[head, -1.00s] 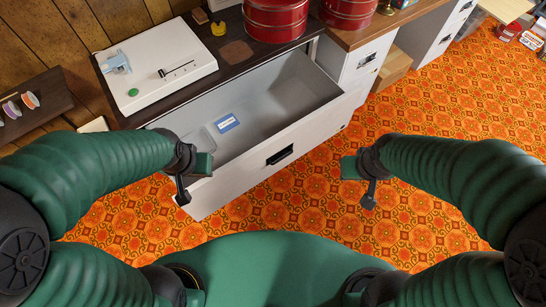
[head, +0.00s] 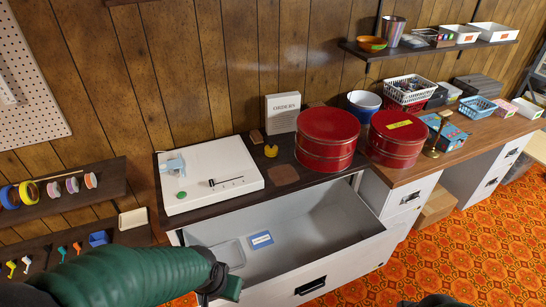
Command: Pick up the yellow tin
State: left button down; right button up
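I make out no plainly yellow tin in the head view. Two large round red tins stand on the worktops: the left red tin (head: 327,139) on the dark top, and the right red tin (head: 396,138), with a small yellow label (head: 399,124) on its lid. A small yellow item (head: 271,150) sits on the dark top left of the tins. My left gripper (head: 221,290) is low in front of the open drawer, apart from the tins; its fingers are not clear. Only a sliver of my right wrist (head: 432,300) shows at the bottom edge.
The open drawer (head: 356,248) juts out below the dark top and holds a blue-labelled item (head: 261,239). A white machine (head: 210,176) stands left. A shelf (head: 430,47) hangs above.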

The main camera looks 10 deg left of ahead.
aim_at(271, 155)
jog(key=i+l+u, duration=0.1)
jog(key=u, duration=1.25)
jog(key=i+l+u, duration=0.1)
jog(key=l+u, duration=1.05)
jog(key=l, duration=0.15)
jog(key=k+l, duration=0.1)
jog(key=l, duration=0.3)
jog(key=k+l, duration=0.1)
jog(key=l, duration=0.25)
